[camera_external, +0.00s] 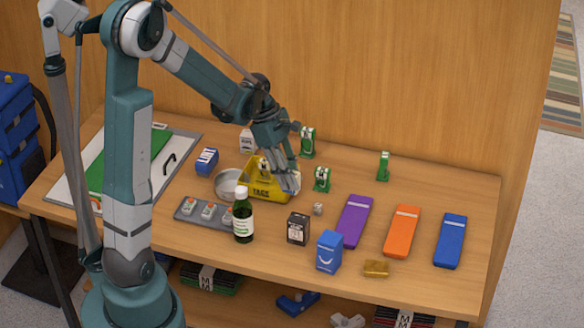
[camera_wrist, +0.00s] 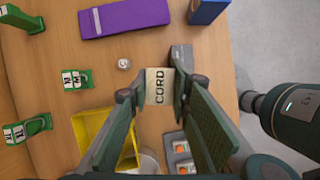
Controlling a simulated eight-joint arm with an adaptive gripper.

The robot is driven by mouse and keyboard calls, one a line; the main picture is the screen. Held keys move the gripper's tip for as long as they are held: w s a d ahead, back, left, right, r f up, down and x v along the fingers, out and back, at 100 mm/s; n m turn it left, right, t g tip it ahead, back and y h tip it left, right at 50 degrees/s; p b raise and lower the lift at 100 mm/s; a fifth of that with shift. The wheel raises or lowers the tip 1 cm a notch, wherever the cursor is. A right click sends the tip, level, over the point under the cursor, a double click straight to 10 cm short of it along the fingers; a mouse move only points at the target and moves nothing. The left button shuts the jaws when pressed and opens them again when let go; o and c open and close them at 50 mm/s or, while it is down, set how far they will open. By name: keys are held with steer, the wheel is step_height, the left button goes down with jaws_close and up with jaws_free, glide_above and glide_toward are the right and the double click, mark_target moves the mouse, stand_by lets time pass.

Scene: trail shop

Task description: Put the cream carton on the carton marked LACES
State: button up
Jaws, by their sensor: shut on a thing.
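My gripper (camera_wrist: 160,90) is shut on the cream carton (camera_wrist: 158,87), which shows the word CORD between the fingers in the wrist view. In the external view my gripper (camera_external: 288,185) is above the table by the yellow bin, and I cannot make out the carton behind its fingers. A dark carton (camera_external: 298,228) with a pale label stands on the table to the right and in front of my gripper. It shows partly hidden just beyond the cream carton in the wrist view (camera_wrist: 181,56). I cannot read the word LACES on any carton.
The yellow bin (camera_external: 257,193), metal bowl (camera_external: 226,183), grey tray (camera_external: 187,208) and dark bottle (camera_external: 243,222) are close by. A blue carton (camera_external: 329,252), small die (camera_external: 318,208) and purple case (camera_external: 355,222) lie to the right. Green items stand behind.

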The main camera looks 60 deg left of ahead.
steer(key=s+d+r+m+p, duration=0.1)
steer(key=d+r+m+p, duration=0.1)
steer(key=d+r, duration=0.3)
steer(key=shift+d+g+h+p, duration=0.3)
steer(key=shift+d+p, duration=0.15)
steer(key=shift+d, duration=0.45)
glide_toward(304, 222)
steer(key=shift+w+d+r, duration=0.25)
steer(key=shift+w+d, duration=0.15)
steer(key=shift+d, duration=0.35)
steer(key=shift+f, duration=0.15)
steer(key=shift+f, duration=1.9)
steer(key=shift+f, duration=0.2)
steer(key=o, duration=0.9)
